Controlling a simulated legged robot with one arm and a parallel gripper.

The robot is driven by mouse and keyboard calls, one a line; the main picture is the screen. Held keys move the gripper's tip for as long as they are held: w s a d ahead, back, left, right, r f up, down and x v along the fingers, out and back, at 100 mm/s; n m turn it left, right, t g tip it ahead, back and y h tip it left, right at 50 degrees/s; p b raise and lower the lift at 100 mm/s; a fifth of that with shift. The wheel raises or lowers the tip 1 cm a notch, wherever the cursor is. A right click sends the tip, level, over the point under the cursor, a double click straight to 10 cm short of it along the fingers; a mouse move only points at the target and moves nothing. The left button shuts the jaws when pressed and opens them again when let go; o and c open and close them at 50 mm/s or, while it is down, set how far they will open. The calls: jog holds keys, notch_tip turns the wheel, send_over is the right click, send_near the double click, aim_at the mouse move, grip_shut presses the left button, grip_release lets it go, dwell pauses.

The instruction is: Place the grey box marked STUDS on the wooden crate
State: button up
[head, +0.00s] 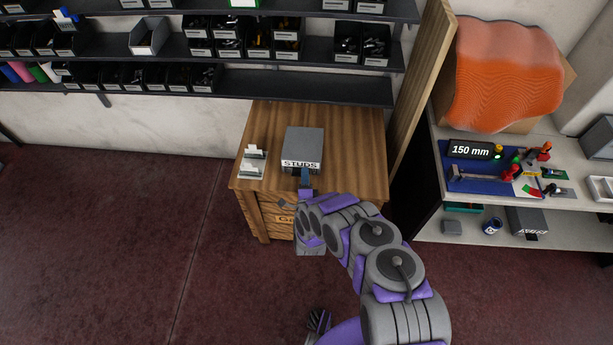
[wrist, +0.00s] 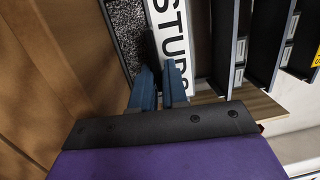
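The grey box marked STUDS (head: 303,143) is over the top of the wooden crate (head: 350,172); whether it rests there or hangs just above is hard to tell. Its white label faces me. My gripper (head: 305,178) is at the front of the box, near the middle of the label. In the wrist view, the blue fingers (wrist: 160,82) are close together at the edge of the white label (wrist: 173,40) and appear closed on the box's front. The exact contact is partly hidden by the fingers. My arm covers part of the crate's front and its lettering.
Small white-labelled holders (head: 252,162) stand left of the box on the crate. A tall wooden board (head: 420,85) rises at the right. Wall shelves (head: 290,86) with dark bins hang behind. A white workbench (head: 560,205) with tools stands at the right. The crate top right of the box is bare.

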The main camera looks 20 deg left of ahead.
jog(key=o, duration=0.4)
jog(key=shift+a+f, duration=0.2)
jog(key=shift+a, duration=0.5)
jog(key=shift+o, duration=0.2)
jog(key=shift+d+r, duration=0.3)
jog(key=shift+d, duration=0.4)
jog(key=shift+s+d, duration=0.15)
jog(key=shift+s, duration=0.15)
jog(key=v, duration=1.1)
jog(key=shift+a+b, duration=0.4)
jog(key=shift+a, duration=0.05)
jog(key=shift+s+d, duration=0.15)
